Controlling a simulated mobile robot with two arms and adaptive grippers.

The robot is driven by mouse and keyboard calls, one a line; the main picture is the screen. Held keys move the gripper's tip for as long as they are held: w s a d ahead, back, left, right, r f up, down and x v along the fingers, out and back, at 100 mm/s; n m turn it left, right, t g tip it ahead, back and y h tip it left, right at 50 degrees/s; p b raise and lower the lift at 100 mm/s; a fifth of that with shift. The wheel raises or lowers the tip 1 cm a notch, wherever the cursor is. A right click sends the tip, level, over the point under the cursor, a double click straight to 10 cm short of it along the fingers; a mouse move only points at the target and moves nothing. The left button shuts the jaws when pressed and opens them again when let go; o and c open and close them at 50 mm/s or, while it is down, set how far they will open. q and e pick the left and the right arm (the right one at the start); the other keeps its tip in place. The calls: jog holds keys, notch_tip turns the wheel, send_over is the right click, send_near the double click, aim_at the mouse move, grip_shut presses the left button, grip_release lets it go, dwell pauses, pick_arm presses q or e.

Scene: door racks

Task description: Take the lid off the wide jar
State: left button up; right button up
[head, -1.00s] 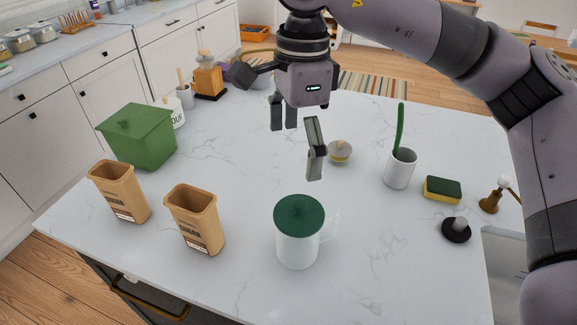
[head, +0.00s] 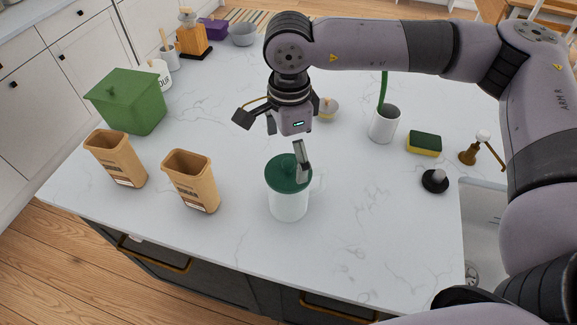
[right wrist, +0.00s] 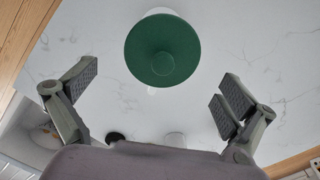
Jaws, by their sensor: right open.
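The white jar (head: 289,205) with a side handle stands upright on the counter. Its round dark green lid (head: 288,174) is on top and has a small knob. In the right wrist view the lid (right wrist: 162,50) is seen from above and hides most of the jar. My right gripper (head: 287,146) is open and empty, pointing down above the lid. In the right wrist view its fingers are spread wide, with the lid between and beyond them. One finger overlaps the lid's edge in the head view; I cannot tell whether they touch. My left gripper is not in view.
Two open tan canisters (head: 189,181) (head: 115,160) and a green lidded box (head: 125,101) stand to the left. A white cup (head: 384,125), a sponge (head: 424,144) and a black knobbed object (head: 435,180) are to the right. Counter (head: 345,225) is free around the jar.

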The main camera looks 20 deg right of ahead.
aim_at(288, 162)
jog(key=f+p, duration=0.2)
jog(key=f, duration=0.1)
jog(key=shift+w+f, duration=0.2)
jog(key=shift+f, duration=0.6)
